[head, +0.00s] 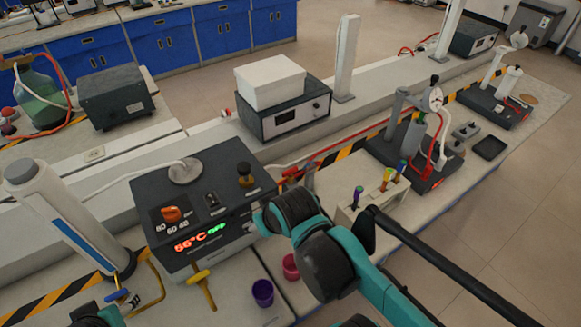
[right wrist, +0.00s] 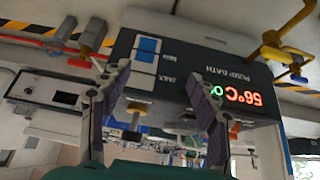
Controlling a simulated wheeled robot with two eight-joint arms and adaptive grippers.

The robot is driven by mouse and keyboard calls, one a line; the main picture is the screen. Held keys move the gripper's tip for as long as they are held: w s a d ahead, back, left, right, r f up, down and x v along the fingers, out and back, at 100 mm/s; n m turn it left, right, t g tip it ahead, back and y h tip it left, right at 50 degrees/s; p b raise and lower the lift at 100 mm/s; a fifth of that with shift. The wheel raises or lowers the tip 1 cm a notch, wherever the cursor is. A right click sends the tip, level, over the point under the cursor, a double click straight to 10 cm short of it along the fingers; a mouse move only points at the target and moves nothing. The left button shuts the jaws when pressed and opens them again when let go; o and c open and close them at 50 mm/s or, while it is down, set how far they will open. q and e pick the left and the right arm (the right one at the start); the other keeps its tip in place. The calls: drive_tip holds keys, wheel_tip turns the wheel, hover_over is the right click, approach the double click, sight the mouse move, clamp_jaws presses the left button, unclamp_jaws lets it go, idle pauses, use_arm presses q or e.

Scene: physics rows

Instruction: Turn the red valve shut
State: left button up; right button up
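A small red part, likely the red valve (head: 291,172), shows at the end of the red pipe, right of the dark bath box (head: 190,200) and just beyond my right wrist. My arm partly hides that area in the head view. In the right wrist view, red pipe and fittings (right wrist: 57,44) are at upper left, beyond the left finger; the handle's angle is unclear. My right gripper (right wrist: 150,82) is open and empty, its fingers spread before the bath's front panel. Its fingers are hidden in the head view. My left gripper is not clearly in view; only a dark and teal arm part shows at bottom left.
The bath reads 56°C. A yellow-handled valve (head: 199,277) and a blue-handled one (head: 122,296) stand at its front left. Purple (head: 263,292) and magenta (head: 291,267) cups sit near the table edge. A rack with colored tools (head: 375,190) stands right of my arm.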

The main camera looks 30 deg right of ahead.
drive_tip(key=w+d+r+g+p, duration=0.1)
drive_tip(key=w+d, duration=0.2)
drive_tip(key=w+d+r+g+p, duration=0.1)
drive_tip(key=w+d+r+p, duration=0.1)
drive_tip(key=w, duration=0.1)
drive_tip(key=w+d+r+g+p, duration=0.1)
drive_tip(key=w+d, duration=0.2)
drive_tip(key=w, duration=0.1)
drive_tip(key=shift+d+r, duration=0.3)
drive_tip(key=shift+d, duration=0.05)
drive_tip(key=w+d+f+g+p, duration=0.2)
drive_tip(key=w+d+p, duration=0.1)
drive_tip(key=w+d, duration=0.25)
drive_tip(key=g, duration=0.1)
approach(290, 170)
drive_tip(key=shift+w+a+p, duration=0.15)
drive_tip(key=shift+w+p, duration=0.1)
drive_tip(key=shift+p, duration=0.2)
drive_tip(key=shift+d+f+g, duration=0.3)
drive_tip(key=shift+f, duration=0.3)
wheel_tip(290, 170, down, 7)
drive_tip(key=shift+w+f+b, duration=0.1)
drive_tip(key=shift+f+b, duration=0.1)
drive_tip(key=shift+b, duration=0.6)
